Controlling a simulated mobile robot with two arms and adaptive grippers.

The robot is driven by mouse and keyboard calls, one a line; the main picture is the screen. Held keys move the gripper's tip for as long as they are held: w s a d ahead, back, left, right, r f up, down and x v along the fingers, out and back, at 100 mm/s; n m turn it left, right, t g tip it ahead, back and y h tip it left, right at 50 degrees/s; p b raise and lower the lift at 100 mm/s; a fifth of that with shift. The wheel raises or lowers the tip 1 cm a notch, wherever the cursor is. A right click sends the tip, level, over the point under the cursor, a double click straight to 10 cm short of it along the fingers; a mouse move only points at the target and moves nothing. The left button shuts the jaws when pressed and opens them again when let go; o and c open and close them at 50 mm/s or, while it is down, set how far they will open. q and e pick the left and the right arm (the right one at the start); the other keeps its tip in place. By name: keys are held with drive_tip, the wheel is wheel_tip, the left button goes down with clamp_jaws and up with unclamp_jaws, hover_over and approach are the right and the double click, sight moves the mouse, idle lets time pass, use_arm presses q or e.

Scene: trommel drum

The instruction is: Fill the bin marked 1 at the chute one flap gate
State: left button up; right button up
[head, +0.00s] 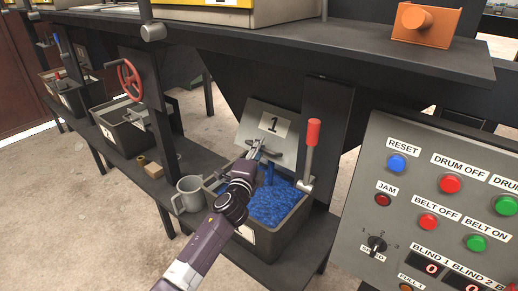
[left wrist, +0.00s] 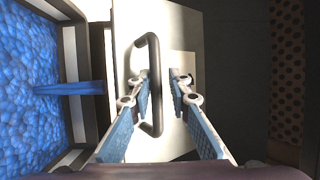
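The chute one flap gate (head: 285,118) is a grey plate labelled 1, tilted above the bin. Its dark bar handle (left wrist: 155,85) shows in the left wrist view. My left gripper (head: 257,153) is at the flap's handle. In the left wrist view its two fingers (left wrist: 163,80) are apart, with the handle bar between them and nearer the left finger. The bin (head: 252,238) below is dark grey and holds blue material (head: 272,207) high up toward its rim. A narrow blue column (head: 269,174) stands between flap and bin contents. My right gripper is not in view.
A red-handled lever (head: 313,133) stands right of the flap. A grey mug (head: 189,194) is left of the bin. A control panel (head: 440,215) fills the right side. More bins (head: 122,130) and a red handwheel (head: 130,80) are at left.

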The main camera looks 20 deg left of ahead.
use_arm(q)
drive_tip(key=shift+o, duration=0.7)
drive_tip(key=shift+f, duration=0.1)
drive_tip(key=s, duration=1.2)
drive_tip(key=shift+d+f, duration=0.25)
drive_tip(key=shift+f, duration=0.1)
